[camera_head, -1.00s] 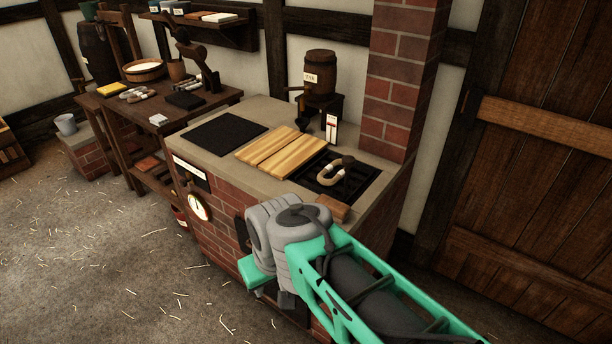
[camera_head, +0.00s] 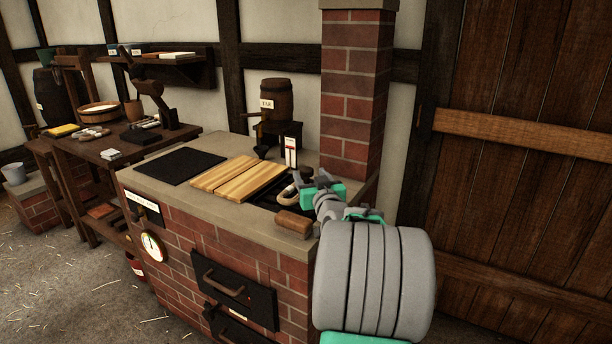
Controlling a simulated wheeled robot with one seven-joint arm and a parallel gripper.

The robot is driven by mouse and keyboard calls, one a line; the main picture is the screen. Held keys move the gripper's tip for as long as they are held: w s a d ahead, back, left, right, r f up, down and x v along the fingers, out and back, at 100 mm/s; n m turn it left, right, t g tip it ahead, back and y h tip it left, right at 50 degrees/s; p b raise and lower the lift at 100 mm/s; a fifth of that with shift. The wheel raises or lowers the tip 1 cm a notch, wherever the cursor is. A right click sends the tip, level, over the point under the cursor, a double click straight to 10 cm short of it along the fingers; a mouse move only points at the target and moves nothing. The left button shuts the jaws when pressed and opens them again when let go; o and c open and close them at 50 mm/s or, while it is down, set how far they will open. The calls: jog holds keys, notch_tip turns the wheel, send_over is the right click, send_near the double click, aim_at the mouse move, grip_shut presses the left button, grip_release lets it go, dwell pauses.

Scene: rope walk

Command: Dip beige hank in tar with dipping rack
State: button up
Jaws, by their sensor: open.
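The beige hank (camera_head: 286,194) lies curved on the dark dipping rack (camera_head: 264,196) at the right end of the brick stove's top. My gripper and wrist cover part of both. The rack's brown wooden handle (camera_head: 293,223) sticks out at the stove's front edge. My gripper (camera_head: 311,181) is open, just right of the hank and above the rack. I cannot tell whether it touches anything. Tar inside the stove opening cannot be made out. A small barrel labelled TAR (camera_head: 277,99) stands behind the rack.
Wooden boards (camera_head: 238,178) lie left of the rack, with a black plate (camera_head: 180,167) beyond them. A red-and-white gauge (camera_head: 291,152) stands behind. A brick chimney (camera_head: 352,95) rises close behind my gripper. The stove front has a dark door (camera_head: 236,286) and a dial (camera_head: 152,246).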

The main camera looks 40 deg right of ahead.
aim_at(309, 173)
jog(key=x, duration=0.4)
jog(key=shift+w+d, duration=0.1)
jog(key=shift+c, duration=0.6)
grip_shut()
jog(key=shift+f, duration=0.1)
